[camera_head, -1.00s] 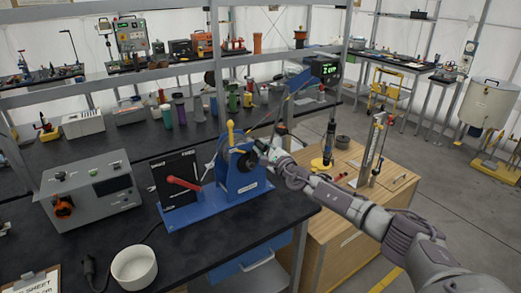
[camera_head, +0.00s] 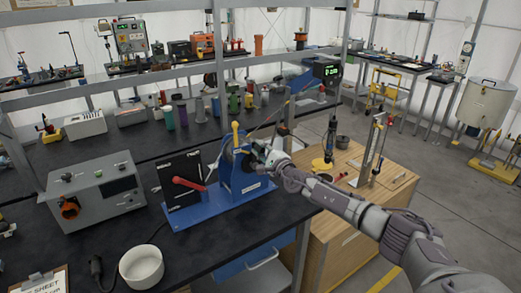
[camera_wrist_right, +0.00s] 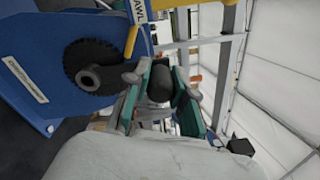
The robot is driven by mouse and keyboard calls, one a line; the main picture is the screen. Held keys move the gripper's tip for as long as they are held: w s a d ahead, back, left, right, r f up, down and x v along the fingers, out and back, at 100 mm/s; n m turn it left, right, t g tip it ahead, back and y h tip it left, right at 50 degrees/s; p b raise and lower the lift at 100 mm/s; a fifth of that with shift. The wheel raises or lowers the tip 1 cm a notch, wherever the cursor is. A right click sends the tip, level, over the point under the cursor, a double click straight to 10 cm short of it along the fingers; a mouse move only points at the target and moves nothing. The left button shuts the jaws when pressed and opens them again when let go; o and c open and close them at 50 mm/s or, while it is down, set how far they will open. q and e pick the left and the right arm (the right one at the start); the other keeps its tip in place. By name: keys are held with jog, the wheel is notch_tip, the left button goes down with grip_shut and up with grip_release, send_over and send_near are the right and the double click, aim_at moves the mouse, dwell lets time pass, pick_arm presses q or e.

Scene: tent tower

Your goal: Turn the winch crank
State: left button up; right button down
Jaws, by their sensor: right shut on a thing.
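The winch is a blue frame (camera_head: 222,205) on the dark bench, with a blue upright housing (camera_head: 245,178), a yellow lever (camera_head: 236,135) and a black panel with a red handle (camera_head: 188,184). In the right wrist view a black toothed wheel with a grey hub (camera_wrist_right: 92,78) sits on the blue housing. My right gripper (camera_head: 268,154) is at the winch's right side. In its wrist view, the green-padded fingers (camera_wrist_right: 160,98) are shut around a black cylindrical grip (camera_wrist_right: 160,82), apparently the crank's. My left gripper is not in view.
A grey control box (camera_head: 95,190) stands left of the winch, and a white bowl (camera_head: 141,265) sits in front. A shelf post (camera_head: 216,60) rises behind. A wooden cabinet (camera_head: 345,205) with tools on top lies under my right arm. A small green-lit display (camera_head: 326,71) stands behind.

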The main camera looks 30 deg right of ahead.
jog(key=c, duration=1)
grip_release()
jog(key=shift+a, duration=0.25)
jog(key=shift+o, duration=0.2)
jog(key=shift+s+d, duration=0.1)
jog(key=s, duration=1.1)
jog(key=shift+s+f, duration=0.15)
jog(key=shift+s, duration=0.25)
